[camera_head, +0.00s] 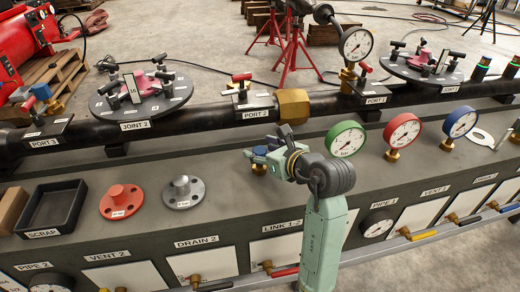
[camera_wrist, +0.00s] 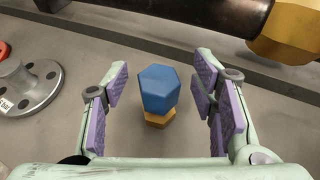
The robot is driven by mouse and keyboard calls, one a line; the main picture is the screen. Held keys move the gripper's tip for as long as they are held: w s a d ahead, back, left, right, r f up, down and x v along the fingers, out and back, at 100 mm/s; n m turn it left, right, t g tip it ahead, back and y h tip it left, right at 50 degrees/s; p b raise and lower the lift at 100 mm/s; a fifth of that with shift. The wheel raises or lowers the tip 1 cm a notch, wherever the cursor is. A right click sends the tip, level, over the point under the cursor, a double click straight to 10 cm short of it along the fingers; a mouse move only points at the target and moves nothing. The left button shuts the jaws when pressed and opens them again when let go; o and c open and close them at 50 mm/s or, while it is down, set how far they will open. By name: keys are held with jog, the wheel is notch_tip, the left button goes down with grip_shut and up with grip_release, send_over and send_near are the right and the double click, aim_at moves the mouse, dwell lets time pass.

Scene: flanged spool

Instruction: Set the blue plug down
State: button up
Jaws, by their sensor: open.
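The blue plug (camera_wrist: 158,88) stands upright on the grey bench top in the wrist view, with a blue hex head and a brass-coloured part below it. My gripper (camera_wrist: 160,95) is open, with a purple-padded finger on each side of the plug. Gaps show between the pads and the plug. In the head view my gripper (camera_head: 262,158) is low over the bench, and a bit of the blue plug (camera_head: 258,169) shows beneath it; the rest is hidden by the gripper.
A grey flange (camera_head: 182,193) and a red flange (camera_head: 122,202) sit to the left, beside the black scrap tray (camera_head: 50,208). Green, red and blue gauges (camera_head: 403,130) stand to the right. A black pipe (camera_head: 200,109) with a brass hex fitting (camera_head: 293,105) runs behind.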

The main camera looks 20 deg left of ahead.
jog(key=v, duration=1.1)
jog(key=shift+b, duration=0.4)
jog(key=shift+a, duration=0.1)
